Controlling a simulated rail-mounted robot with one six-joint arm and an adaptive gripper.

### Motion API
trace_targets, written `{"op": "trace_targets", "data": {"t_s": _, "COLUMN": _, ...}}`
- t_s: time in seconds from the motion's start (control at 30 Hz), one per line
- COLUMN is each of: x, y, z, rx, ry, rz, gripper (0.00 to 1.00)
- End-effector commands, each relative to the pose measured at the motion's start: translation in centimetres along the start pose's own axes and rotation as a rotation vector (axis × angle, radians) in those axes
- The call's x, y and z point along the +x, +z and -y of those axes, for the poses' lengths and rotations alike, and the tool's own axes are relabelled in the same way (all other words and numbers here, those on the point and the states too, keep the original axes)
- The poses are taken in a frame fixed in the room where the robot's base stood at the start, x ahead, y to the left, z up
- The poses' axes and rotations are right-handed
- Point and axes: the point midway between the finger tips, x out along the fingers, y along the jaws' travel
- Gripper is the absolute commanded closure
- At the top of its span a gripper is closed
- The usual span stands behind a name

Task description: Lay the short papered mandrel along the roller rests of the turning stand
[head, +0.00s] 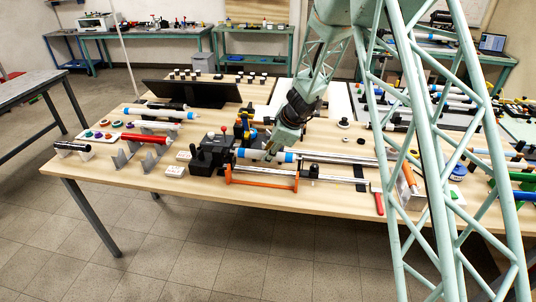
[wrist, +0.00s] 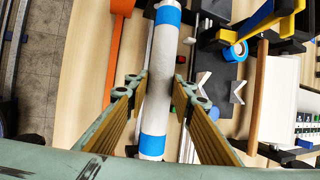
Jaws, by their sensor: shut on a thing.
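The short papered mandrel is a white tube with a blue band near each end; it shows in the head view (head: 254,154) and the wrist view (wrist: 161,60). My gripper (head: 271,155) is shut on its middle, and in the wrist view the two fingers (wrist: 161,84) lie on either side of the white paper. The mandrel lies roughly level above an orange frame (head: 262,183) with dark fittings, beside a black machine block (head: 208,158). I cannot tell which parts are the stand's roller rests, nor whether the mandrel touches anything below.
Grey V-shaped rests (head: 120,157) with a red tube (head: 146,138) stand at the left. Long metal rods (head: 340,159) run to the right of the mandrel. A blue tape roll (wrist: 236,52) and black parts lie at the right in the wrist view.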

Motion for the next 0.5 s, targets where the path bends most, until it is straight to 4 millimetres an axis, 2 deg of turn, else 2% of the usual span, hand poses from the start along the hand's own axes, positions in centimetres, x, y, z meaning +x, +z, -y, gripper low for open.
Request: {"op": "trace_targets", "data": {"t_s": 0.5, "x": 0.49, "y": -0.2, "z": -0.15, "rx": 0.0, "ry": 0.0, "rz": 0.0, "gripper": 0.92}}
